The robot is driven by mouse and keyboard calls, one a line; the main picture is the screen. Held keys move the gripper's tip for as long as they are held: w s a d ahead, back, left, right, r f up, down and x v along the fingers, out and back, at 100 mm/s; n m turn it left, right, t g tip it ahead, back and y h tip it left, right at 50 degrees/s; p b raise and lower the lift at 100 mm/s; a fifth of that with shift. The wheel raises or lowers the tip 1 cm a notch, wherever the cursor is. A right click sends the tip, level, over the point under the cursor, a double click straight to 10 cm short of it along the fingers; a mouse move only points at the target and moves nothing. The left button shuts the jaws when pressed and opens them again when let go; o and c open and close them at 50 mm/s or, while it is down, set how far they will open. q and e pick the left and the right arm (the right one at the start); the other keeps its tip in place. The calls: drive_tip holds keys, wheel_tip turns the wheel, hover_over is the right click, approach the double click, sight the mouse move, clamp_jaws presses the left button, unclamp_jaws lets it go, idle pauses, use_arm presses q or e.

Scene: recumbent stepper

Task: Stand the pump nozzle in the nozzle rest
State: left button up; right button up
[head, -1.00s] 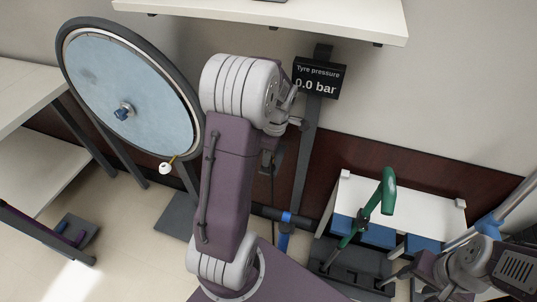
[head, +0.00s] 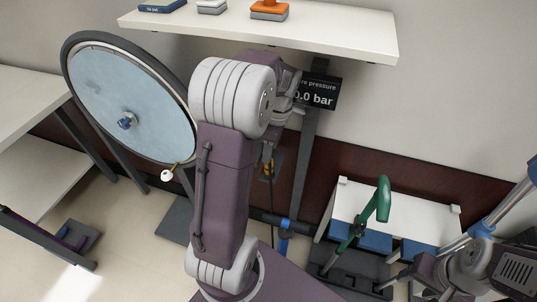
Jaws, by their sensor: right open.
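A small orange-yellow piece (head: 268,168), probably the pump nozzle, shows just right of my left arm, in front of a dark plate beside the grey post. A dark hose hangs below it. My left arm covers its left side, so I cannot tell whether it is held or resting. The nozzle rest is not clearly visible. My right gripper (head: 386,284) is open at the lower right, near the dark base under the green handle.
A blue disc wheel (head: 125,110) with a white-capped valve (head: 167,176) stands left. A "bar" pressure display (head: 317,93) is on the post. A green handle (head: 381,200) rises before a low white bench (head: 410,212). A white shelf (head: 340,38) spans the top.

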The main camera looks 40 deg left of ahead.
use_arm(q)
drive_tip(key=shift+r, duration=0.45)
drive_tip(key=shift+d+f+m, duration=0.15)
drive_tip(key=shift+d+m, duration=0.15)
drive_tip(key=s+d+f+m+t+h, duration=0.1)
drive_tip(key=s+d+f+m, duration=0.2)
drive_tip(key=s+d+m, duration=0.5)
drive_tip(key=s+d+f+m+t+h, duration=0.15)
drive_tip(key=d+f+m, duration=0.3)
drive_tip(key=m, duration=0.85)
drive_tip(key=w+d+p+v, duration=0.1)
drive_tip(key=w+p+v, duration=0.1)
drive_tip(key=p+v, duration=1.1)
drive_tip(key=shift+d+r+g+y+p, duration=0.35)
drive_tip(key=shift+r+g+y, duration=0.1)
drive_tip(key=shift+r, duration=0.5)
